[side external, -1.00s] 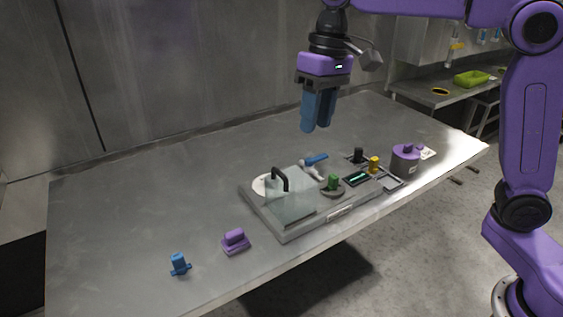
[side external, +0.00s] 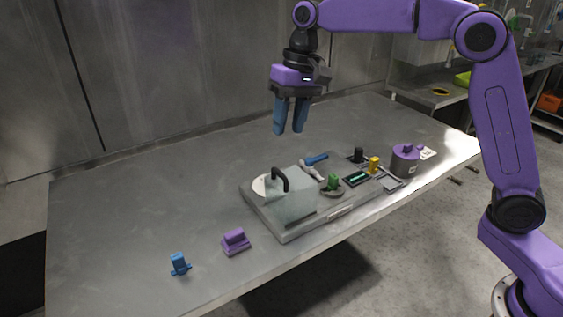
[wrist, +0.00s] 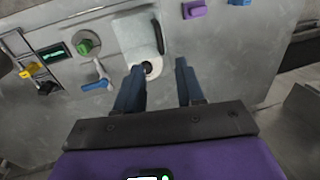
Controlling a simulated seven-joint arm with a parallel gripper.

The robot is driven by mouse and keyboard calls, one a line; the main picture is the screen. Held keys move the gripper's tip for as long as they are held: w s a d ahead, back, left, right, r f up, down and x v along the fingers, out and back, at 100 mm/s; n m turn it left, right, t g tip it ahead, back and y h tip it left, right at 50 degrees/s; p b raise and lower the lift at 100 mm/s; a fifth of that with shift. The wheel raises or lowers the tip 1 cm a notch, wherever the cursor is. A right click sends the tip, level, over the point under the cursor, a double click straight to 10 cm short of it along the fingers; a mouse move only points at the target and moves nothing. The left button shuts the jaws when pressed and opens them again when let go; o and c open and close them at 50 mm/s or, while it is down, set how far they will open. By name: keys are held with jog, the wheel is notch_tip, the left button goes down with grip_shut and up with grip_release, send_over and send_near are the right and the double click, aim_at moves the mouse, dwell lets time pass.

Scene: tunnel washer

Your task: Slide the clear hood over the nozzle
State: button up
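The clear hood (side external: 292,204) is a see-through box with a black handle (side external: 280,178), standing on the grey panel (side external: 345,214). In the wrist view the hood (wrist: 131,38) is at upper middle, its handle (wrist: 158,36) along its right side. A white round part with a dark centre (wrist: 148,67), possibly the nozzle, sits beside the hood; in the side view only a white edge (side external: 259,185) shows behind the hood. My gripper (side external: 288,131) is open and empty, well above the hood; its spread blue fingers (wrist: 159,66) show in the wrist view.
On the panel are a blue-handled lever (side external: 316,159), a green knob (side external: 333,182), a yellow knob (side external: 374,165) and a black knob (side external: 358,155). A purple canister (side external: 405,160) stands right. Purple (side external: 235,241) and blue (side external: 180,265) pieces lie front left. The table's left is clear.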

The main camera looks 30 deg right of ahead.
send_over(291, 189)
jog(key=w, duration=0.3)
jog(key=f, duration=0.9)
jog(key=shift+s+a+f, duration=0.1)
jog(key=shift+a+f, duration=0.25)
